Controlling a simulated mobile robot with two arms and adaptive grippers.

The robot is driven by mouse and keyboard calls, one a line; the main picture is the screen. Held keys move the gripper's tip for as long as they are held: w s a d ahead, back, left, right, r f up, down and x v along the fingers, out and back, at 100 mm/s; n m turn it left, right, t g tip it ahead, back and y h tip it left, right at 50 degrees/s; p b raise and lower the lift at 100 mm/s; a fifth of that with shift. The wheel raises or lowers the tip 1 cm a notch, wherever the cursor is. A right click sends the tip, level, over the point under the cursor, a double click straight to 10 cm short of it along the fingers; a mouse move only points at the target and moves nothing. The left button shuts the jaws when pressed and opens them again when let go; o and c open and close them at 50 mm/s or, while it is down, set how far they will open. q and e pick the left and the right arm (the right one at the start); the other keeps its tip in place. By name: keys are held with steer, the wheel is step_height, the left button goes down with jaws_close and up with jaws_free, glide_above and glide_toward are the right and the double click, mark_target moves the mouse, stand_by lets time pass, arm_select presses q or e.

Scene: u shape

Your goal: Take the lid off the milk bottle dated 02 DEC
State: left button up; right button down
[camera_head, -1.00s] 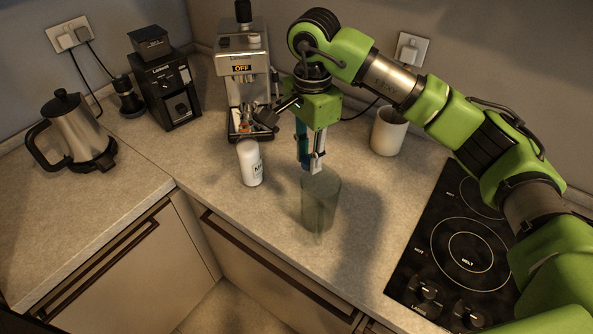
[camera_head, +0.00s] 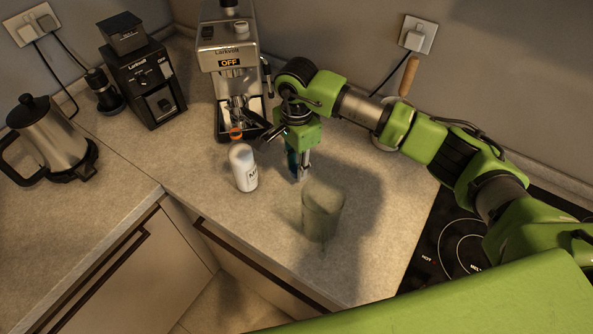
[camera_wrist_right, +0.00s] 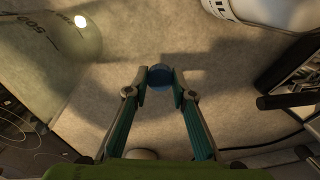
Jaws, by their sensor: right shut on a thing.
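A white milk bottle (camera_head: 246,178) stands upright on the counter in the head view, left of my right gripper. In the right wrist view the white bottle (camera_wrist_right: 262,12) is cut off at the top right. I cannot read a date on it. My right gripper (camera_head: 300,178) points down beside the bottle, apart from it. Its fingers are shut on a small round blue lid (camera_wrist_right: 160,75), best seen in the right wrist view. The fingers mostly hide the lid in the head view. My left gripper is not in view.
A see-through measuring cup (camera_head: 322,212) stands in front of my right gripper. The coffee machine (camera_head: 231,60), grinder (camera_head: 150,85) and kettle (camera_head: 50,135) stand behind and left. A small orange item (camera_head: 236,134) shows behind the bottle. The hob (camera_head: 445,240) is at right.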

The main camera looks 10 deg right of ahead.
mark_target(297, 182)
steer(key=f, duration=0.1)
steer(key=f+p, duration=0.1)
steer(key=shift+s+a+f, duration=0.1)
steer(key=shift+s+f, duration=0.1)
steer(key=shift+f, duration=0.2)
steer(key=shift+w+f, duration=0.15)
steer(key=shift+f, duration=0.35)
steer(key=shift+f, duration=0.2)
steer(key=c, duration=1.7)
jaws_free()
